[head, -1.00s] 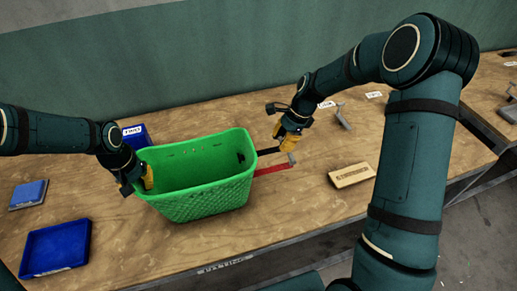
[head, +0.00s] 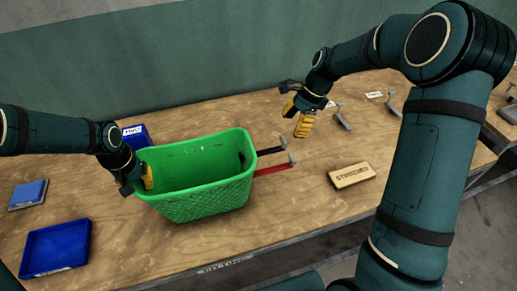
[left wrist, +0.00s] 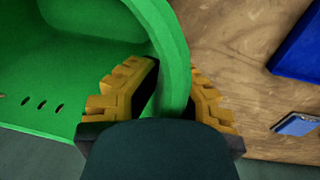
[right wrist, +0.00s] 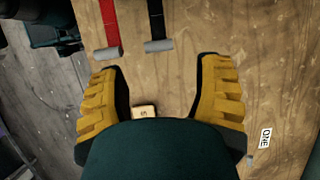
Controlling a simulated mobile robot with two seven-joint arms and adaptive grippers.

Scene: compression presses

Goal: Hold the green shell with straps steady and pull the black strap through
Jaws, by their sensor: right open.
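The green shell (head: 200,200) is an open basket standing upright on the wooden bench. My left gripper (head: 147,180) is shut on its left rim; the left wrist view shows the green rim (left wrist: 172,60) between the yellow fingers. A black strap (head: 270,151) and a red strap (head: 272,169) stick out from the shell's right side, each with a grey end piece. My right gripper (head: 302,128) is open and empty, above and right of the black strap's end, apart from it. The right wrist view shows the black strap (right wrist: 156,20) and red strap (right wrist: 110,25) beyond the fingers.
A blue tray (head: 55,248), a flat blue block (head: 28,194) and a blue box (head: 137,136) lie around the shell's left side. A stenciled wooden block (head: 352,175) lies at right. Grey hooked pieces (head: 343,118) and white labels (head: 374,94) are behind it.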

